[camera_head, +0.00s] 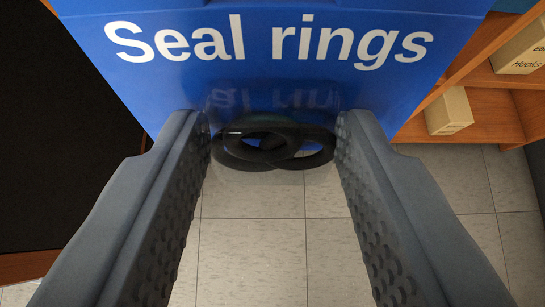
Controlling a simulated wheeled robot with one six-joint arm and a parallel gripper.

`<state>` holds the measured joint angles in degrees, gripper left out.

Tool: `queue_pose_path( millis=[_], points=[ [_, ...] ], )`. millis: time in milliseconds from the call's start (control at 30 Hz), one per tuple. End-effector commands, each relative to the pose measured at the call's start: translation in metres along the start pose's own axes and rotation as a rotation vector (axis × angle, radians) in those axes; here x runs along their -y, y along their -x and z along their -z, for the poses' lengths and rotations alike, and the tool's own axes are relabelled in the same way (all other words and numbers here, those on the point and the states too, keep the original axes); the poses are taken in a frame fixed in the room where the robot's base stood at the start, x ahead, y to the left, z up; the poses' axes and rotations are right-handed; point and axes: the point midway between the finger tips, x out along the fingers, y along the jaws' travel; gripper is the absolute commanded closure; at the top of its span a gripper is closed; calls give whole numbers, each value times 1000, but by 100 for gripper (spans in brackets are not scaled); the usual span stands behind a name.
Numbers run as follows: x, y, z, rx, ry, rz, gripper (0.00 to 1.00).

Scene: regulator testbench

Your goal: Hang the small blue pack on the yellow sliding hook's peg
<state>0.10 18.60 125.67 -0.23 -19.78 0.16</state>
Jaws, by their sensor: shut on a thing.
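The small blue pack (270,85) fills the top middle of the view, with white "Seal rings" lettering on its face. Below the lettering it has a clear part with black rings (235,150) showing in it. My gripper (272,125) is shut on the pack, with one grey finger at each side of the part with the rings. The pack's top end lies outside the picture. The yellow sliding hook and its peg are not in view.
A wooden shelf unit (480,118) stands at the right, with a cardboard box (449,111) on a lower board and another box (522,50) marked "Hooks" above. A dark surface (60,140) with a wooden edge is at the left. Bare tiled floor (255,255) shows below.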

Motion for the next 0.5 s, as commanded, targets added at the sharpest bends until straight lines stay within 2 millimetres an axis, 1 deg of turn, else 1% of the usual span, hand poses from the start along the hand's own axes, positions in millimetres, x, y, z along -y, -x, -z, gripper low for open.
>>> queue_pose_path(
  millis=[500],
  points=[
    [0, -22, 13, -1, 0, 0, 83]
  ],
)
